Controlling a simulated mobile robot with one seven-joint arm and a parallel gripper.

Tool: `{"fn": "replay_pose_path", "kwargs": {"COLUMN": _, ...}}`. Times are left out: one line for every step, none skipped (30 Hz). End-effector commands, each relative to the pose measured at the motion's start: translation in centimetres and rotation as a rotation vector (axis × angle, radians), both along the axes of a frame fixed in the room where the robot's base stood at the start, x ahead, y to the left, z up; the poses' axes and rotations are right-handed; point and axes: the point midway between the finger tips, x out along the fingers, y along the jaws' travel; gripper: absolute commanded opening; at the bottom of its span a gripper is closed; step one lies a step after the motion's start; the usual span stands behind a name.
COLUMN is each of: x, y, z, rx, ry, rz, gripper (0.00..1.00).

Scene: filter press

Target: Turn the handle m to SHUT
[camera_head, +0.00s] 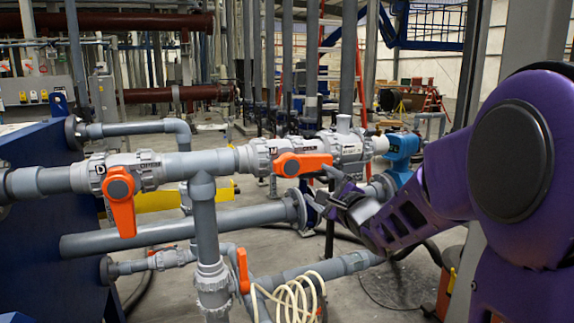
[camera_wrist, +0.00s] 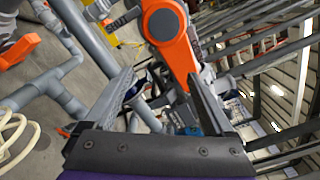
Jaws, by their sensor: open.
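A grey valve with an orange handle (camera_head: 303,164) sits in the upper pipe. The handle lies along the pipe, its free end to the right. Its small tag (camera_head: 258,158) is too small to read surely, so I cannot confirm it is m. My gripper (camera_head: 332,180) is just below and right of that free end. In the wrist view, my gripper (camera_wrist: 163,76) is open. The orange handle (camera_wrist: 177,48) reaches down from its round hub to between the spread fingers. I cannot tell whether they touch it.
A second valve with an orange handle (camera_head: 121,200), tagged D, hangs down at left. A smaller orange handle (camera_head: 243,270) stands lower, near a coiled cream hose (camera_head: 295,297). A blue fitting (camera_head: 402,148) is right of the valve. Grey pipes run below.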

Motion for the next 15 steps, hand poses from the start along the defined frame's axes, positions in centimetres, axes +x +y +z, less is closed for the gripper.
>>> {"fn": "replay_pose_path", "kwargs": {"x": 0.1, "y": -0.1, "z": 0.6, "rx": -0.075, "ry": -0.027, "rz": 0.001, "gripper": 0.89}}
{"fn": "replay_pose_path", "kwargs": {"x": 0.1, "y": -0.2, "z": 0.8, "rx": -0.123, "ry": -0.043, "rz": 0.001, "gripper": 0.89}}
{"fn": "replay_pose_path", "kwargs": {"x": 0.1, "y": -0.4, "z": 1.2, "rx": -0.183, "ry": -0.062, "rz": 0.0, "gripper": 0.89}}
{"fn": "replay_pose_path", "kwargs": {"x": 0.2, "y": -0.6, "z": 1.4, "rx": -0.23, "ry": -0.076, "rz": -0.001, "gripper": 0.89}}
{"fn": "replay_pose_path", "kwargs": {"x": 0.2, "y": -0.7, "z": 1.6, "rx": -0.273, "ry": -0.091, "rz": -0.001, "gripper": 0.89}}
{"fn": "replay_pose_path", "kwargs": {"x": 0.3, "y": -0.8, "z": 2.0, "rx": -0.331, "ry": -0.109, "rz": -0.001, "gripper": 0.89}}
{"fn": "replay_pose_path", "kwargs": {"x": 0.3, "y": -0.9, "z": 2.2, "rx": -0.374, "ry": -0.125, "rz": -0.001, "gripper": 0.89}}
{"fn": "replay_pose_path", "kwargs": {"x": 0.3, "y": -1.0, "z": 2.4, "rx": -0.418, "ry": -0.138, "rz": 0.0, "gripper": 0.89}}
{"fn": "replay_pose_path", "kwargs": {"x": 0.3, "y": -1.1, "z": 2.1, "rx": -0.468, "ry": -0.154, "rz": 0.0, "gripper": 0.89}}
{"fn": "replay_pose_path", "kwargs": {"x": 0.4, "y": -1.2, "z": 2.1, "rx": -0.495, "ry": -0.165, "rz": -0.001, "gripper": 0.89}}
{"fn": "replay_pose_path", "kwargs": {"x": 0.4, "y": -1.2, "z": 2.3, "rx": -0.526, "ry": -0.176, "rz": -0.002, "gripper": 0.89}}
{"fn": "replay_pose_path", "kwargs": {"x": 0.5, "y": -1.3, "z": 2.7, "rx": -0.559, "ry": -0.184, "rz": -0.002, "gripper": 0.89}}
{"fn": "replay_pose_path", "kwargs": {"x": 1.4, "y": -0.9, "z": 3.3, "rx": -0.55, "ry": -0.179, "rz": 0.002, "gripper": 0.89}}
{"fn": "replay_pose_path", "kwargs": {"x": 2.1, "y": -0.6, "z": 3.3, "rx": -0.549, "ry": -0.176, "rz": 0.004, "gripper": 0.89}}
{"fn": "replay_pose_path", "kwargs": {"x": 2.8, "y": -0.4, "z": 3.2, "rx": -0.545, "ry": -0.176, "rz": 0.004, "gripper": 0.89}}
